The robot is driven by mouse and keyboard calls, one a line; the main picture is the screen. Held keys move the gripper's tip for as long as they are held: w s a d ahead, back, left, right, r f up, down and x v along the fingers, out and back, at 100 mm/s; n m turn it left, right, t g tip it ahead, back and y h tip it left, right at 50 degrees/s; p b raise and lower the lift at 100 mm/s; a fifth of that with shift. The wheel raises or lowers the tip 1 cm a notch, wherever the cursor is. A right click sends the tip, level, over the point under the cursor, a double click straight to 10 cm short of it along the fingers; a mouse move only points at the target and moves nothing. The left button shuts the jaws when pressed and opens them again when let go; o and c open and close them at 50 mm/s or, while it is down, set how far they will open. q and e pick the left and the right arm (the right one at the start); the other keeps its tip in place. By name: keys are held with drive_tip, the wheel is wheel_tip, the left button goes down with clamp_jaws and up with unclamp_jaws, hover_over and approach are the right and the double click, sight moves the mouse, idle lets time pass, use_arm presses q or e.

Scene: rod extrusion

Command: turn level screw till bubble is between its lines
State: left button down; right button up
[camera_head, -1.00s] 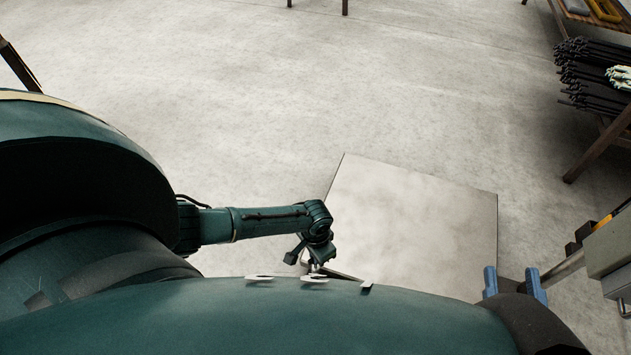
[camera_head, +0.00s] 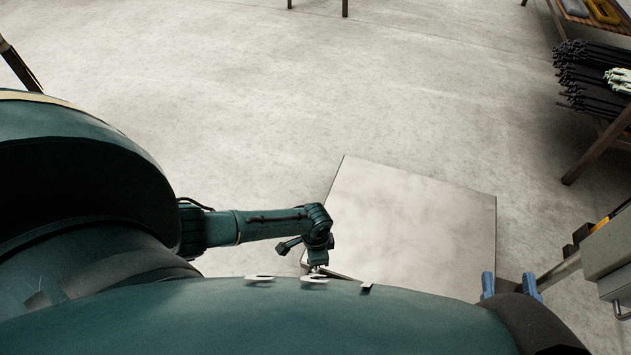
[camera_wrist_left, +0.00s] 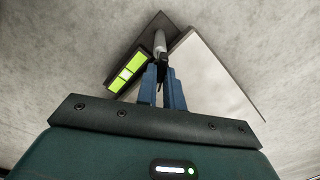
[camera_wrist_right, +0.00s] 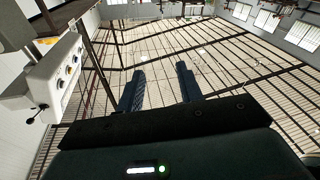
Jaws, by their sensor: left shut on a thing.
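The level screw (camera_wrist_left: 160,44) is a pale upright post in the left wrist view. My left gripper (camera_wrist_left: 162,72) is shut on it, with its blue fingers close together around its near end. Beside it, left in that view, is the level's bright green vial (camera_wrist_left: 132,66) in a dark frame. Dark lines cross the vial, and a paler patch, seemingly the bubble, lies in the middle section between them. In the head view my left wrist shows, but its fingers are hidden. My right gripper (camera_head: 512,285) is open and empty, and also shows in the right wrist view (camera_wrist_right: 160,82).
A large pale square plate (camera_head: 415,220) lies beyond my left wrist. A rack with dark rods (camera_head: 590,85) stands at the right. A grey control box (camera_head: 610,250) is close to my right gripper and shows in the right wrist view (camera_wrist_right: 58,75).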

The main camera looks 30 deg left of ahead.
use_arm(q)
drive_tip(key=c, duration=1.5)
unclamp_jaws()
drive_tip(key=shift+r, duration=0.1)
